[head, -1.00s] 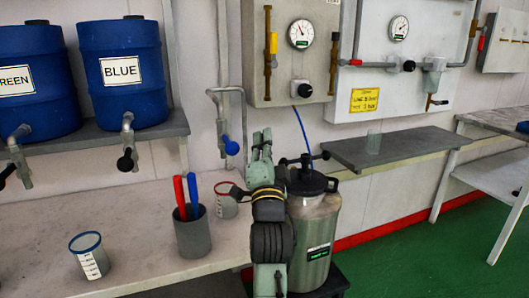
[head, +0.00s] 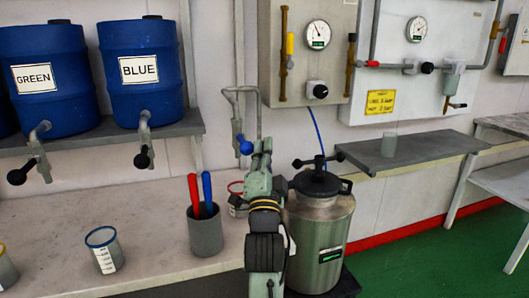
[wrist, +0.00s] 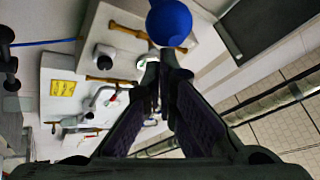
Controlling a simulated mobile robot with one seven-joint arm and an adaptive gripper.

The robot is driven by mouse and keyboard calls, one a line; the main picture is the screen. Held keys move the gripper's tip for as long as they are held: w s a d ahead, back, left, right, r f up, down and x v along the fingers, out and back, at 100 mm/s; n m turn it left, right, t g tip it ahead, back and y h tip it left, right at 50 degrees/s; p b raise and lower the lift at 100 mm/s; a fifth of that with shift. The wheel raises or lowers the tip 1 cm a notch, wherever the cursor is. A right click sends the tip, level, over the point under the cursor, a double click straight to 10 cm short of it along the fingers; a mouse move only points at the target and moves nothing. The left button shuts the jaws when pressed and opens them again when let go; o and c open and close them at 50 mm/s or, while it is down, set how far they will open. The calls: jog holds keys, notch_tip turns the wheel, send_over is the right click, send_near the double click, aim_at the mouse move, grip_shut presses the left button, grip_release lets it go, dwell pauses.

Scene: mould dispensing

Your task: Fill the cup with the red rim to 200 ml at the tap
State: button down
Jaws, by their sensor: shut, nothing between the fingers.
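The cup with the red rim (head: 236,187) stands on the bench below the tap (head: 237,115), partly hidden behind my arm. Its scale and any liquid in it cannot be made out. The tap's lever ends in a blue ball knob (head: 244,146). My gripper (head: 265,148) points up just right of that knob. In the wrist view the knob (wrist: 169,22) is just beyond the tips of my shut, empty fingers (wrist: 163,55). I cannot tell whether they touch it.
A grey holder (head: 206,236) with a red and a blue stick stands left of my arm. A blue-rimmed cup (head: 104,255) is further left. A steel vessel (head: 318,230) stands close on the right. BLUE (head: 140,90) and GREEN (head: 42,100) barrels sit on a shelf.

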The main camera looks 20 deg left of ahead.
jog(key=shift+f+m+t+b, duration=0.5)
jog(key=shift+f+t+b, duration=0.6)
jog(key=shift+b, duration=1.8)
jog(key=shift+f+b, duration=0.15)
jog(key=shift+b, duration=0.15)
jog(key=f+b, duration=0.1)
jog(key=b, duration=0.1)
jog(key=f+m+t+h+b, duration=0.1)
jog(key=b, duration=0.2)
jog(key=m+t+b, duration=0.1)
jog(key=b, duration=0.2)
jog(key=shift+w+a+f+h, duration=0.25)
jog(key=shift+w+f+h, duration=0.15)
jog(key=shift+w+a+f+b, duration=0.1)
jog(key=shift+a+f+b, duration=0.2)
jog(key=shift+b, duration=0.35)
dwell(2.9)
